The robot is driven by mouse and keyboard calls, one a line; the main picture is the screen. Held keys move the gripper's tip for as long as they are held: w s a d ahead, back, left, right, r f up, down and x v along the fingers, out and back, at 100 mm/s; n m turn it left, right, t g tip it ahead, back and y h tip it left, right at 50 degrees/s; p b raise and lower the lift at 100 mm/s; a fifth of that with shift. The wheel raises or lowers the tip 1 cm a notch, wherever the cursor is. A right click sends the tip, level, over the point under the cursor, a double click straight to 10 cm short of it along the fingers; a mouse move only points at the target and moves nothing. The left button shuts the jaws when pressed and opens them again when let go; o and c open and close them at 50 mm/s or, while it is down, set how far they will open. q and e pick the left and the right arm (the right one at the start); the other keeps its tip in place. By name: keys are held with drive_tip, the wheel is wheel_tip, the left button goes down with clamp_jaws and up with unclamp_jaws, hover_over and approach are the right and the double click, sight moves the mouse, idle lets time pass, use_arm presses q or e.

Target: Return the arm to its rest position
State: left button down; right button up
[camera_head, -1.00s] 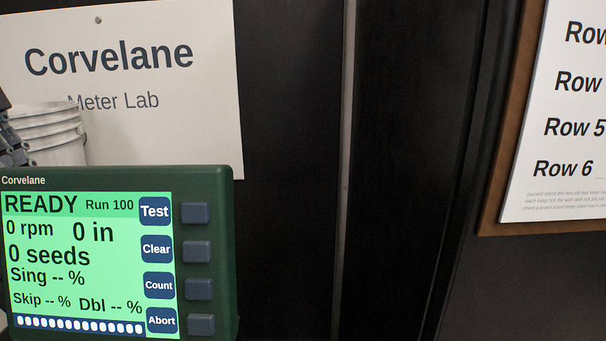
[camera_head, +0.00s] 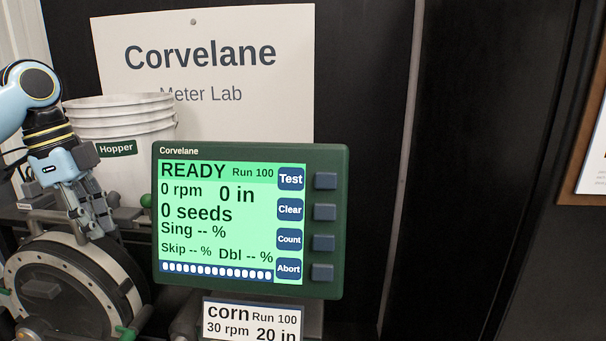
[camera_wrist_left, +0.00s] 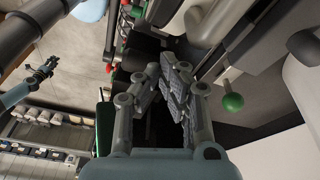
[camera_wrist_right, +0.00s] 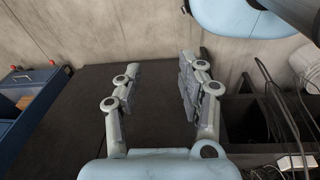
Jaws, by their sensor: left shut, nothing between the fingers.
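My left arm comes in from the left of the head view. Its gripper (camera_head: 98,222) points down, just above the round seed meter (camera_head: 132,285) and left of the green display unit (camera_head: 332,262). In the left wrist view the left gripper's fingers (camera_wrist_left: 164,82) are shut and empty. I cannot tell whether the fingertips touch the meter. My right gripper (camera_wrist_right: 155,78) shows only in its own wrist view. Its fingers are apart with nothing between them, over a dark surface (camera_wrist_right: 150,135).
A white hopper bucket (camera_head: 145,160) stands behind the left gripper. The display reads READY, 0 rpm, 0 seeds. A card (camera_head: 262,320) reading corn sits below it. A green-knobbed lever (camera_wrist_left: 232,101) is near the left gripper. Blue bins (camera_wrist_right: 25,105) and cables (camera_wrist_right: 275,95) flank the right gripper.

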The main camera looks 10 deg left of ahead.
use_arm(q)
drive_tip(key=s+d+f+n+y, duration=0.1)
drive_tip(key=s+d+f+n, duration=0.3)
drive_tip(key=s+d+f, duration=0.55)
drive_tip(key=s+d+f+n+t+y, duration=0.25)
drive_tip(key=s+d+n, duration=0.4)
drive_tip(key=s, duration=0.55)
drive_tip(key=s+a+f+n+g+b, duration=0.2)
drive_tip(key=f+b, duration=1.2)
drive_tip(key=f, duration=2.8)
drive_tip(key=s+a+f+b, duration=0.1)
drive_tip(key=s+f+b, duration=0.4)
drive_tip(key=s+f, duration=0.4)
drive_tip(key=s+a+f+b, duration=0.1)
drive_tip(key=s+f+b, duration=0.3)
drive_tip(key=s+f, duration=0.5)
wheel_tip(320, 180, down, 7)
drive_tip(key=shift+s+r+b, duration=0.1)
drive_tip(key=shift+s+b, duration=0.25)
drive_tip(key=shift+s, duration=0.05)
use_arm(e)
wheel_tip(320, 180, down, 24)
drive_tip(key=s, duration=0.2)
drive_tip(key=shift+s+a, duration=0.25)
drive_tip(key=shift+a, duration=0.15)
